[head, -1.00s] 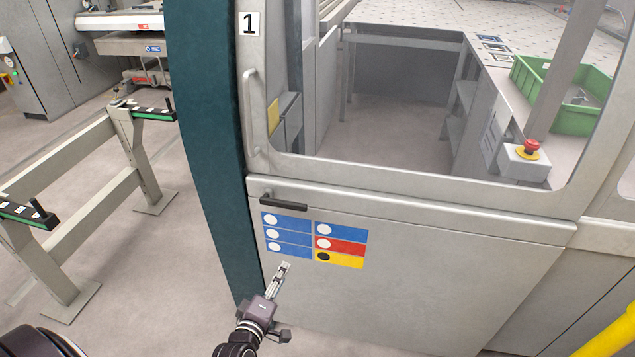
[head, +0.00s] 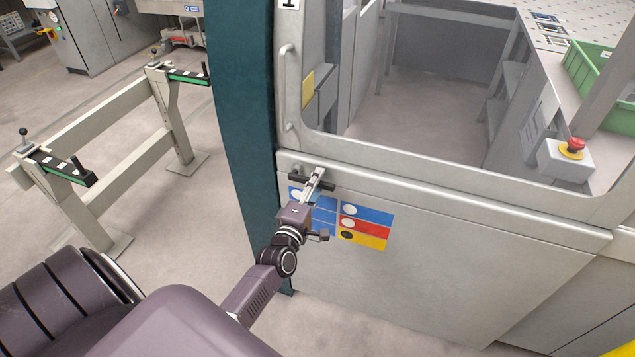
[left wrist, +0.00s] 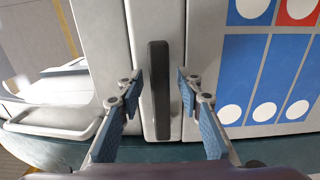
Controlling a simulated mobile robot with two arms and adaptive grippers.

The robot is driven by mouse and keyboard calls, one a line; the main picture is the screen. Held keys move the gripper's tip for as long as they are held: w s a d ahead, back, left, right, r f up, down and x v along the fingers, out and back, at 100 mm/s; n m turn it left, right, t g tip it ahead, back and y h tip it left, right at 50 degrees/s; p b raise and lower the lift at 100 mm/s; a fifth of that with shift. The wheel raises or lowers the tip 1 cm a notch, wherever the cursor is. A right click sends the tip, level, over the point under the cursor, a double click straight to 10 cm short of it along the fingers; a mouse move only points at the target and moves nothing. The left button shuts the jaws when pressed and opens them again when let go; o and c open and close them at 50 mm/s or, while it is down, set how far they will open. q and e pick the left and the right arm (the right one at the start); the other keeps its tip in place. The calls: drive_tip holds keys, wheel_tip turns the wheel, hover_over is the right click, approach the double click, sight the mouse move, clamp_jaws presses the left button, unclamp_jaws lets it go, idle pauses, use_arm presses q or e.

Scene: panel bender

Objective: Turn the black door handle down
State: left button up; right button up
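The black door handle (head: 327,185) lies level on the grey door, just under the window frame. My left gripper (head: 315,175) is in front of it and hides its middle part in the head view. In the left wrist view the handle (left wrist: 158,90) stands as a dark upright bar between the two fingers of my left gripper (left wrist: 157,80). The fingers are open, one on each side, with a visible gap to the bar on both sides. My right gripper is not in view.
Blue, red and yellow stickers (head: 365,215) are on the door below the handle. A vertical grab bar (head: 287,88) is above it. A dark teal column (head: 243,110) stands left of the door. A red emergency button (head: 572,147) is at the right. A grey frame stand (head: 115,140) is at the left.

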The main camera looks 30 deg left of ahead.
use_arm(q)
drive_tip(key=shift+c, duration=0.2)
clamp_jaws()
drive_tip(key=shift+f, duration=0.2)
drive_tip(key=s+a+f+m+b, duration=0.1)
drive_tip(key=a+f+m+b, duration=0.3)
drive_tip(key=m, duration=0.9)
drive_tip(key=shift+a+f+m, duration=0.35)
drive_tip(key=shift+f+m, duration=0.05)
drive_tip(key=shift+f, duration=1.05)
drive_tip(key=shift+s+a, duration=0.1)
drive_tip(key=shift+o, duration=0.2)
unclamp_jaws()
